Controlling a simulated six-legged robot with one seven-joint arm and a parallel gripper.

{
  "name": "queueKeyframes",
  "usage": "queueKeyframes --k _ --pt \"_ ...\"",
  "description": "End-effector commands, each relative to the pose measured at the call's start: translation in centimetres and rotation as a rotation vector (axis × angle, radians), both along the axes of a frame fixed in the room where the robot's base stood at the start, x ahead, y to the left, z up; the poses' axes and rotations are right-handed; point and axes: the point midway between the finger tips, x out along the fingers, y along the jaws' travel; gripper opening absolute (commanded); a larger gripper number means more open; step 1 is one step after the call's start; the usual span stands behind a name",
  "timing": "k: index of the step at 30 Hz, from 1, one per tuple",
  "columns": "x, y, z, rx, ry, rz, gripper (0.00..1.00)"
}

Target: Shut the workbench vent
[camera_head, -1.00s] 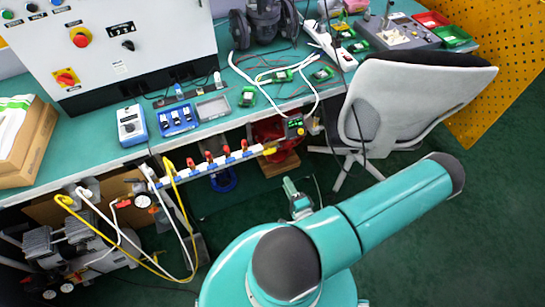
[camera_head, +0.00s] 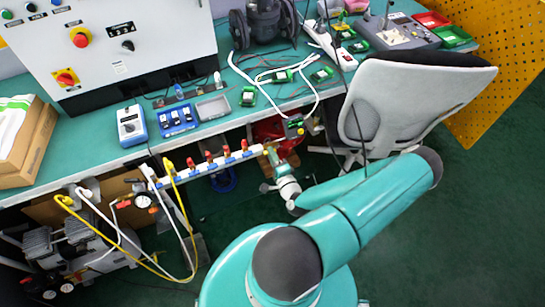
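A white manifold bar (camera_head: 205,167) with several red-handled valves runs along the front edge of the workbench (camera_head: 90,150). A small yellow part (camera_head: 266,148) shows at its right end; I cannot tell for sure whether this is the vent, or how its handle is set. My gripper (camera_head: 270,155) is at that right end, close to the yellow part and partly covering it. Whether it touches the part cannot be seen. The fingers are too small to tell open from shut. My teal arm reaches it from the lower right.
Yellow and white hoses (camera_head: 120,240) hang at the left near a compressor (camera_head: 50,255). A red object (camera_head: 275,130) is under the bench behind my gripper. The green floor at right is clear.

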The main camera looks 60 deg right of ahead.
Motion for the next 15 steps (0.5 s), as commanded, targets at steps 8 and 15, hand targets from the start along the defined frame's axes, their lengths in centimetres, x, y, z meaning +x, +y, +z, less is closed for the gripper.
queueKeyframes --k 8,15 --pt "0.03 -0.02 -0.01 0.000 0.000 0.000 0.19" --pt "0.02 -0.01 0.00 0.000 0.000 0.000 0.00"
